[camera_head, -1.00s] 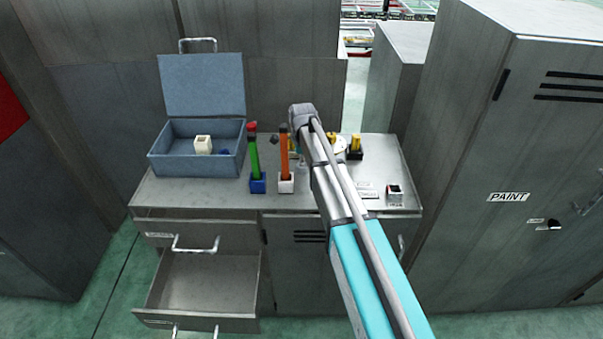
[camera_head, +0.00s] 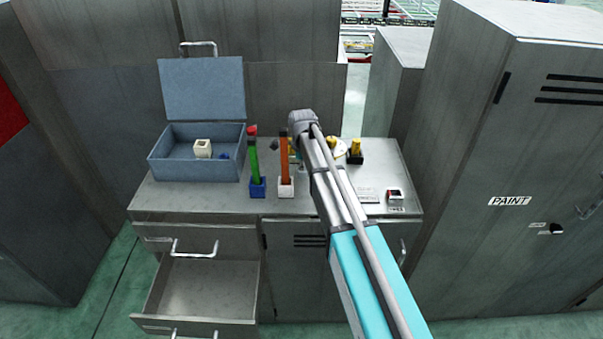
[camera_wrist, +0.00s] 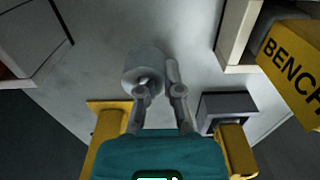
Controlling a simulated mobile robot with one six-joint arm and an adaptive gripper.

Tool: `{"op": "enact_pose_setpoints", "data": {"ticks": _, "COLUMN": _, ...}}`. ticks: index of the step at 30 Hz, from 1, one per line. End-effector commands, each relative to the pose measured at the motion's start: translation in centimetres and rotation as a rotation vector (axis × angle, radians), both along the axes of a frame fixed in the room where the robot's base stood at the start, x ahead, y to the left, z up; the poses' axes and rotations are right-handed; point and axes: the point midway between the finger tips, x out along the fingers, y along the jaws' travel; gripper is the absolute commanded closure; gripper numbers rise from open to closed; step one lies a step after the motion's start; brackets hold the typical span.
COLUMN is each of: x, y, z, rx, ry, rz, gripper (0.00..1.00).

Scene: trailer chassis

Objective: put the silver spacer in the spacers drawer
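The silver spacer (camera_wrist: 146,70), a short grey cylinder with a hole, stands on the steel bench top in the wrist view. My gripper (camera_wrist: 158,78) is over it with its two fingers apart. The left finger overlaps the spacer near its hole, and the right finger is along its right side; contact is unclear. In the head view my arm hides the spacer and most of the gripper. An open, empty-looking drawer (camera_head: 208,289) is low at the left of the bench. A shut drawer (camera_head: 218,240) is above it. Their labels are unreadable, so I cannot tell which is for spacers.
A blue open box (camera_head: 195,171) holds a white block. Green and orange handles (camera_head: 254,158) (camera_head: 284,157) stand upright in small holders. Yellow-and-black items (camera_head: 356,150) are behind my arm. A yellow BENCH box (camera_wrist: 292,65) is close on the right. A paint cabinet (camera_head: 500,160) stands at right.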

Motion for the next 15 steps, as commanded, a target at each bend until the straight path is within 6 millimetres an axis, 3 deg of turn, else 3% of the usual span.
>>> {"op": "enact_pose_setpoints", "data": {"ticks": 15, "x": 0.01, "y": -0.01, "z": 0.18, "rx": 0.0, "ry": 0.0, "rz": 0.0, "gripper": 1.0}}
